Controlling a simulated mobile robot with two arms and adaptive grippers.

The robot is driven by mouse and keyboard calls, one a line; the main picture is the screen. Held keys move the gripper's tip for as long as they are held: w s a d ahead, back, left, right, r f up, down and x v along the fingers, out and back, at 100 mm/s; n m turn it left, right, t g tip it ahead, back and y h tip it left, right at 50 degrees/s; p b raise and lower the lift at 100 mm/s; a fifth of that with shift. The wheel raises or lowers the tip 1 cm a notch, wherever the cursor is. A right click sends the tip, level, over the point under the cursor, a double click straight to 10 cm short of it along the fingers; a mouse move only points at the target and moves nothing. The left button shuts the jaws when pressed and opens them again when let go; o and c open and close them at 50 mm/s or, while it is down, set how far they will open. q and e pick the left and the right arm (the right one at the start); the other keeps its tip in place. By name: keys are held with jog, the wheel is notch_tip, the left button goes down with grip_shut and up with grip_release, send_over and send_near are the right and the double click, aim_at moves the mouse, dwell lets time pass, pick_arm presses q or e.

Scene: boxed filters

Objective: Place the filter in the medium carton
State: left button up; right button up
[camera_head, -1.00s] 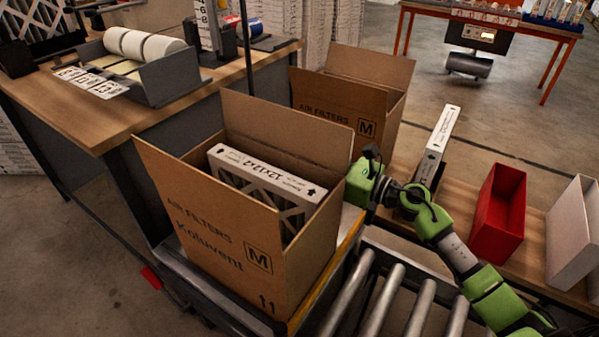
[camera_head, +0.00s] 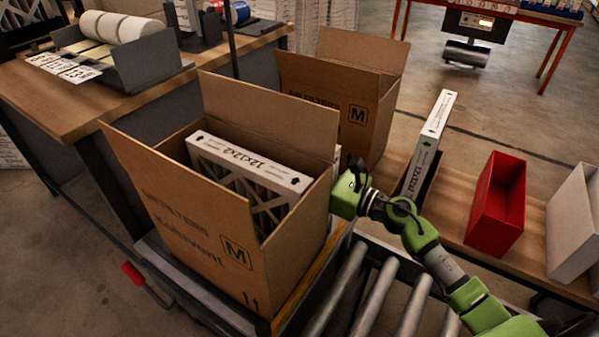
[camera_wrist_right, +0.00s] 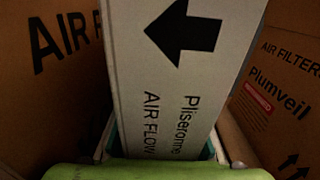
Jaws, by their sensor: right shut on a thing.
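The near open carton (camera_head: 185,225) is marked M and "AIR FILTERS". A white-edged filter (camera_head: 250,160), labelled 12x12x2, stands inside it. A second open carton (camera_head: 330,108), also marked M, stands behind. My right gripper (camera_wrist_right: 160,150) is shut on a white filter (camera_wrist_right: 175,70) printed with a black arrow, "Pliseronne" and "AIR FLOW". Printed carton faces flank that filter in the right wrist view. In the head view my right wrist is just right of the near carton; its fingers and most of the held filter are hidden. My left gripper is out of view.
Another filter (camera_head: 433,130) stands upright on the bench at right. Beside it are a red bin (camera_head: 497,205) and a white bin (camera_head: 570,235). Metal rollers (camera_head: 380,295) run in front. A wooden table (camera_head: 85,105) stands at left.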

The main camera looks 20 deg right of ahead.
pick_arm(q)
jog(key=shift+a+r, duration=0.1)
pick_arm(e)
jog(key=shift+a, duration=0.1)
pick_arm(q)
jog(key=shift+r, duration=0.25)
pick_arm(e)
jog(key=o, duration=0.9)
